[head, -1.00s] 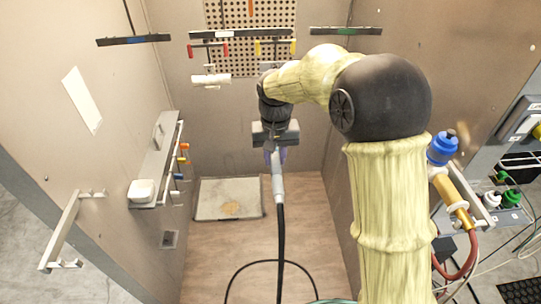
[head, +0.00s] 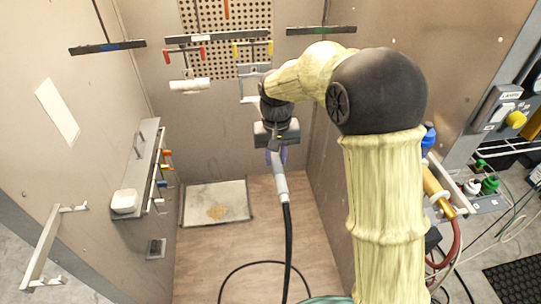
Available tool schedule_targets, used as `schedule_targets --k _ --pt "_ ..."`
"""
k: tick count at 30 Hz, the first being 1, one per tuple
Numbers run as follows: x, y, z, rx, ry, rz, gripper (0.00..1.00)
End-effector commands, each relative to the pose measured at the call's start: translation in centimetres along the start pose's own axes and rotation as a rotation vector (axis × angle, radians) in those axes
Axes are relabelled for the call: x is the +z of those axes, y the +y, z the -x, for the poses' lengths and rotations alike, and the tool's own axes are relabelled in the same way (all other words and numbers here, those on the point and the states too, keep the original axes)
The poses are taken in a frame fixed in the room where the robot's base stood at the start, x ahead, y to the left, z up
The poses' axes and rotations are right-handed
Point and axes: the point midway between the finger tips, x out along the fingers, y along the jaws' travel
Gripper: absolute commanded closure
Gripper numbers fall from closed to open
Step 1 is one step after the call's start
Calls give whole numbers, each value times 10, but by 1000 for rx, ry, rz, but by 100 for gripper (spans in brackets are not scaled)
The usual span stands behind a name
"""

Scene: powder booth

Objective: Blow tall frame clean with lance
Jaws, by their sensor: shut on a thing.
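My gripper (head: 277,148) is shut on a grey lance (head: 281,184) with a black hose (head: 288,240) trailing down from it. It is in the middle of the booth, above the floor. The fingers are mostly hidden behind the wrist and the lance. A pale grey rectangular frame (head: 246,98) hangs at the back under the yellow hooks. It looks like the tall frame; my arm covers its right part. The lance's front end is hidden, and I cannot tell where it points.
A white cylinder (head: 190,85) hangs under the red hooks. A perforated panel (head: 262,18) is in the back wall. A shelf (head: 137,172) with a white block (head: 124,201) juts from the left wall. A pale tray (head: 216,190) lies on the floor. The hose loops across the floor.

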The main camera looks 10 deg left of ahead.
Motion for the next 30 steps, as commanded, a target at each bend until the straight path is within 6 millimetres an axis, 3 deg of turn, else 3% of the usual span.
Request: schedule_targets --k 30 --pt "0 49 0 0 1 -1 86"
